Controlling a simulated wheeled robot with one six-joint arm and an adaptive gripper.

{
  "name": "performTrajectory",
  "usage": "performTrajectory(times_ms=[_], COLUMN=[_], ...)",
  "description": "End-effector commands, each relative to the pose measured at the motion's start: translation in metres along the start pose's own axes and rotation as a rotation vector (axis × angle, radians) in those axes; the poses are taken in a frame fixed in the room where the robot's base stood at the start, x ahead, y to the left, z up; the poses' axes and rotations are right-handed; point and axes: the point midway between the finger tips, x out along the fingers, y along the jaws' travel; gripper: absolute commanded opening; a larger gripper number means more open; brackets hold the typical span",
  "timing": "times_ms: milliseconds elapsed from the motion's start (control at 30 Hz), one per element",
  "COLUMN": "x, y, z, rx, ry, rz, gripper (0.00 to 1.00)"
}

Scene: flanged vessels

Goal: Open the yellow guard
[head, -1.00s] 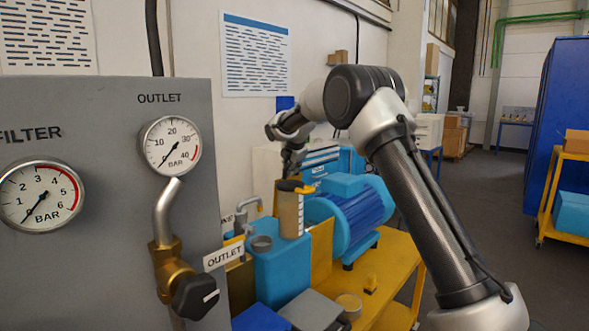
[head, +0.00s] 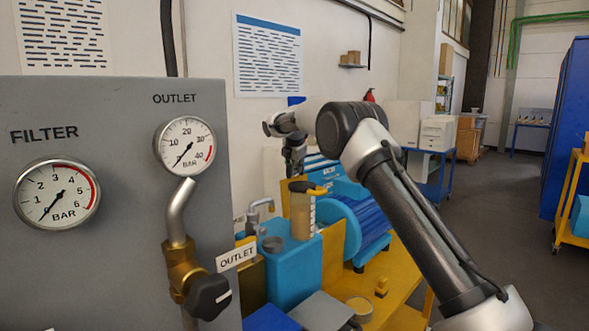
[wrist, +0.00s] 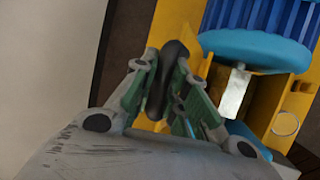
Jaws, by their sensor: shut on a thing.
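The yellow guard (wrist: 236,98) is a yellow sheet-metal box beside the blue motor in the wrist view. It has an opening with a pale grey part inside. In the head view a yellow upright panel (head: 334,246) stands between the light-blue block and the motor, partly hidden. My gripper (wrist: 167,92) is shut on a dark rounded bar (wrist: 175,62), which lies close to yellow metal; the wrist view does not clearly show where they join. In the head view my gripper (head: 294,158) is above the clear cylinder, its fingertips unclear.
The clear cylinder (head: 302,215) with a dark and yellow top stands on the light-blue block (head: 290,272). The blue motor (head: 362,222) is on a yellow base (head: 405,275). The grey gauge panel (head: 115,240) fills the left. Open floor (head: 505,230) lies at the right.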

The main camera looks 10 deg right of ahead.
Motion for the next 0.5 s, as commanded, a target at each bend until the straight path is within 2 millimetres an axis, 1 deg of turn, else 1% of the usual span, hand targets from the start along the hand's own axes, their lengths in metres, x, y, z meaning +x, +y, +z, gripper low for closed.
performTrajectory(times_ms=[100, 133, 233, 500], x=[-0.0013, -0.0013, -0.0014, -0.0009], y=[0.0014, 0.0014, 0.0013, 0.0007], z=[0.0003, 0.0003, 0.0003, 0.0003], rx=[0.0, 0.0, 0.0, 0.0], ry=[-0.001, -0.001, -0.001, -0.001], rz=[0.004, 0.004, 0.004, 0.002], gripper=[0.0, 0.18, 0.37, 0.37])
